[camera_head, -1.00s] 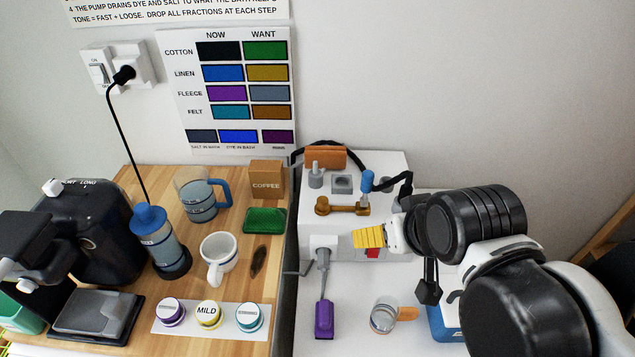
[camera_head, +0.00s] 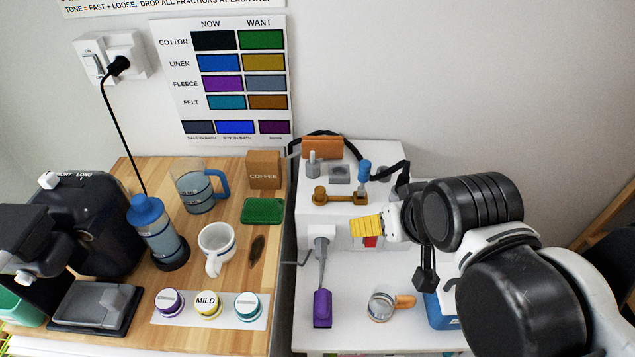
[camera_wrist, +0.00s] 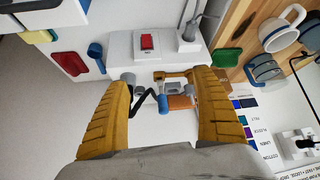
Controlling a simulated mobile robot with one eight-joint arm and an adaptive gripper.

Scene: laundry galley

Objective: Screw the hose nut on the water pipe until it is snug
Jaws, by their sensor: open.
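A blue cylindrical fitting (camera_head: 365,169), which looks like the hose nut, stands upright on top of the white machine (camera_head: 385,155). A black hose runs beside it. I cannot tell whether the fitting is seated on the pipe beneath it. The blue fitting also shows in the wrist view (camera_wrist: 163,104), beyond and between my fingers. My gripper (camera_wrist: 164,80) has yellow fingers spread apart with nothing between the tips. In the head view my gripper (camera_head: 367,226) is in front of the machine's front face, lower than the blue fitting and apart from it.
A bronze lever (camera_head: 340,196), a grey post (camera_head: 313,164) and an orange block (camera_head: 322,147) sit on the machine. A purple-handled tool (camera_head: 322,307) and a glass mug (camera_head: 382,304) are in front. The wooden counter at left holds a white mug (camera_head: 217,249) and coffee gear.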

